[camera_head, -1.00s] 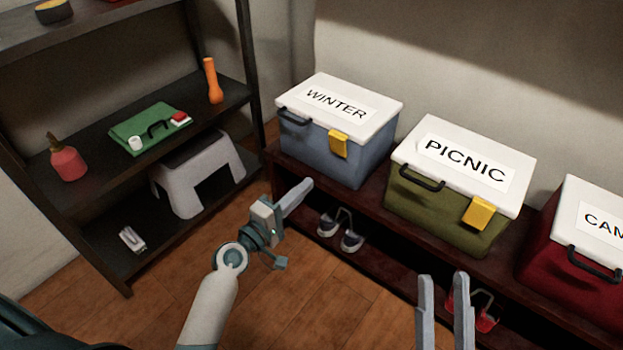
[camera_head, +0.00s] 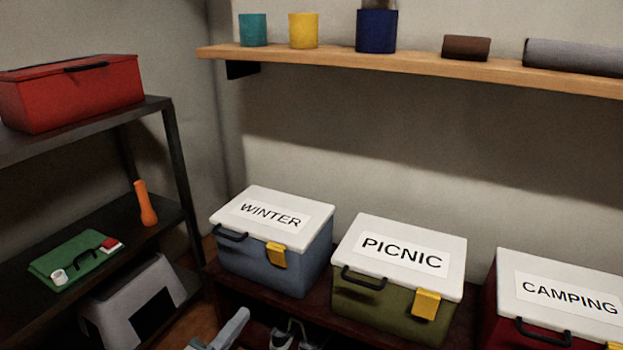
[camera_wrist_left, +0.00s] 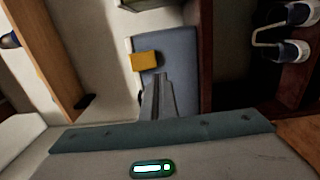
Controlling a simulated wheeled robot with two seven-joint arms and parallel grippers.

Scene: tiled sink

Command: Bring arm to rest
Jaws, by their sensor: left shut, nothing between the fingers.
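My left gripper (camera_head: 236,318) shows at the bottom edge of the head view, in front of the low bench and below the WINTER box. In the left wrist view its fingers (camera_wrist_left: 158,82) are together and empty, pointing toward the blue-grey side of the WINTER box (camera_wrist_left: 180,50) and its yellow latch (camera_wrist_left: 144,61). A gap between fingers and box cannot be judged. Most of the left arm is below the head view. My right gripper is not in view.
The WINTER box (camera_head: 272,262), PICNIC box (camera_head: 390,299) and CAMPING box (camera_head: 560,300) stand lidded on a dark bench (camera_head: 240,297). A wooden wall shelf (camera_head: 420,67) hangs above. Shoes sit under the bench.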

